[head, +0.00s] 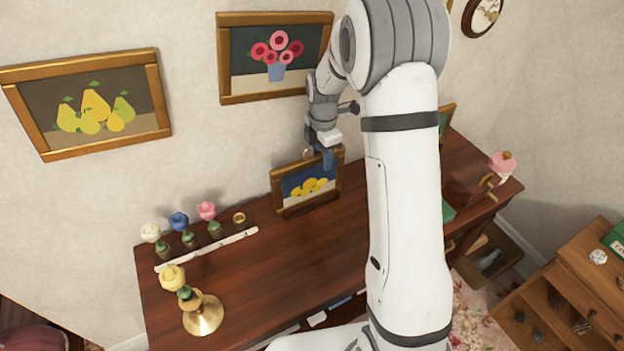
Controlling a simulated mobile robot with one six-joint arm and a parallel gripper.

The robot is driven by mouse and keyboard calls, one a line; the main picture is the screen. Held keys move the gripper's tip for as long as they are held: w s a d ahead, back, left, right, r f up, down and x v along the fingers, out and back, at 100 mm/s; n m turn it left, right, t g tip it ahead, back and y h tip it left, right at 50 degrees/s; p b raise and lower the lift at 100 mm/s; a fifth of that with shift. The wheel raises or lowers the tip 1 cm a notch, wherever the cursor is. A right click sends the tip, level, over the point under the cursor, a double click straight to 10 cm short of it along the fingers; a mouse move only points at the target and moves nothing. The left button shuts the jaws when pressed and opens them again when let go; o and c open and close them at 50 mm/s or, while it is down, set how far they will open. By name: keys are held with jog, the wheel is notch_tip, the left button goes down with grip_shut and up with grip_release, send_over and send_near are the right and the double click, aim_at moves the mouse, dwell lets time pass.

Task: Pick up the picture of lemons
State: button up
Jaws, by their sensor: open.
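The picture of lemons (293,188) stands upright on the dark wooden mantel or desk top, near the wall. It has a wooden frame and shows yellow lemons on a dark blue ground. My gripper (328,160) is at the top right edge of its frame, with the jaws open. One blue-tipped finger shows in front of the frame; the other finger is mostly hidden. I cannot tell whether the fingers touch the frame.
A picture of pears (95,105) and a picture of flowers (275,55) hang on the wall. Several coloured flower pieces stand at the left near a white strip (205,250). A yellow rose on a brass stand (203,315) is at the front left. The wooden top (290,265) is clear in the middle.

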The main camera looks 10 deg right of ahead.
grip_shut()
dwell(0.3)
